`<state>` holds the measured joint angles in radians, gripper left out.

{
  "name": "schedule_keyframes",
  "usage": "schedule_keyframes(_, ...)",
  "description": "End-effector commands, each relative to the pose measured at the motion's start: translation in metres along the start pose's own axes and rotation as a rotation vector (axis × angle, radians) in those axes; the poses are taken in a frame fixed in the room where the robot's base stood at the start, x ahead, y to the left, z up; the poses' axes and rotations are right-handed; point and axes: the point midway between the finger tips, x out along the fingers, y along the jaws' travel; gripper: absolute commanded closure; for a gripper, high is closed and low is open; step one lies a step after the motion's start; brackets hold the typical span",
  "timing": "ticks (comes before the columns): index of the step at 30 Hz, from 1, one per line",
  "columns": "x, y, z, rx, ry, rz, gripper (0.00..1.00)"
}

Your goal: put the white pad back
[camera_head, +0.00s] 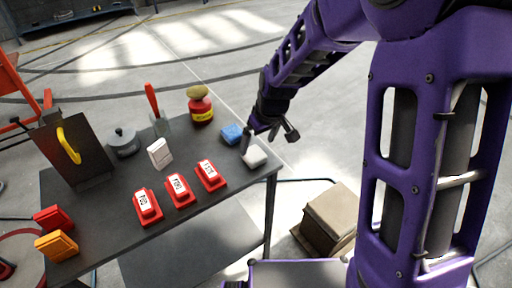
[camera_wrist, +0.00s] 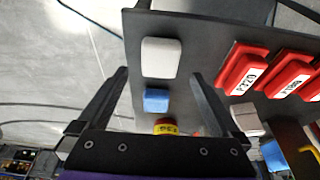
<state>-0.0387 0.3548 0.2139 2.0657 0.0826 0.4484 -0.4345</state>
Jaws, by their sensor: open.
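The white pad (camera_head: 255,157) lies on the dark table near its right corner. In the wrist view the white pad (camera_wrist: 161,57) is near the table edge, just beyond my fingertips. My gripper (camera_head: 268,138) is open and empty above that corner, its fingers spread to either side of the pads in the wrist view (camera_wrist: 159,76). A blue pad (camera_head: 232,133) lies behind the white one; in the wrist view it is between my fingers (camera_wrist: 156,100). The height of my fingers above the table is hard to tell.
Three red blocks with white labels (camera_head: 179,190) stand in a row along the front. A white box (camera_head: 160,153), a yellow-banded red jar (camera_head: 200,105), a grey pot (camera_head: 123,142) and a red-handled tool (camera_head: 153,101) stand behind. A cardboard box (camera_head: 328,215) is on the floor.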

Motion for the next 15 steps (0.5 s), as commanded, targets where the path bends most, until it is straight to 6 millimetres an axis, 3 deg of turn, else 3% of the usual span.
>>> schedule_keyframes(1, -0.015, 0.001, -0.001, 0.000, 0.004, 0.003, 0.00)
schedule_keyframes(6, -0.046, 0.001, -0.001, -0.001, 0.003, 0.003, 0.00)
schedule_keyframes(15, -0.067, 0.000, 0.000, 0.000, -0.001, 0.000, 0.00)
